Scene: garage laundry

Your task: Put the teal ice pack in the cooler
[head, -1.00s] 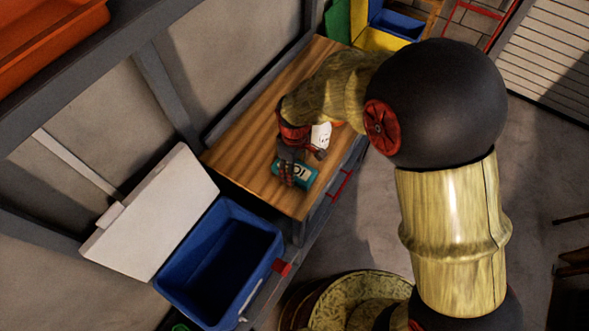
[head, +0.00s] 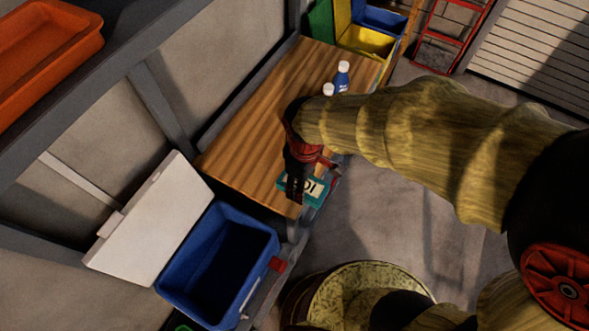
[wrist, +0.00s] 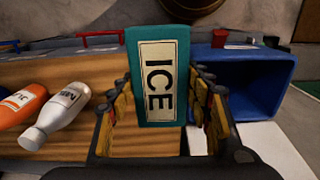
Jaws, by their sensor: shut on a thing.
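The teal ice pack (head: 317,190) has a pale label reading ICE. My gripper (head: 297,196) is shut on it, over the front end of the wooden worktop in the head view. In the wrist view the ice pack (wrist: 158,30) stands between the two fingers (wrist: 160,105), with its label facing the camera. The blue cooler (head: 266,240) stands open in front of the worktop, to the left of and below my gripper in the head view. Its white lid (head: 150,225) is swung back. The cooler (wrist: 270,75) shows to the right of the ice pack in the wrist view.
The wooden worktop (head: 245,150) holds bottles near its back; an orange bottle (wrist: 20,103) and a white bottle (wrist: 58,112) show in the wrist view. Yellow (head: 368,42) and blue bins stand beyond. A round barrel (head: 350,290) stands right of the cooler.

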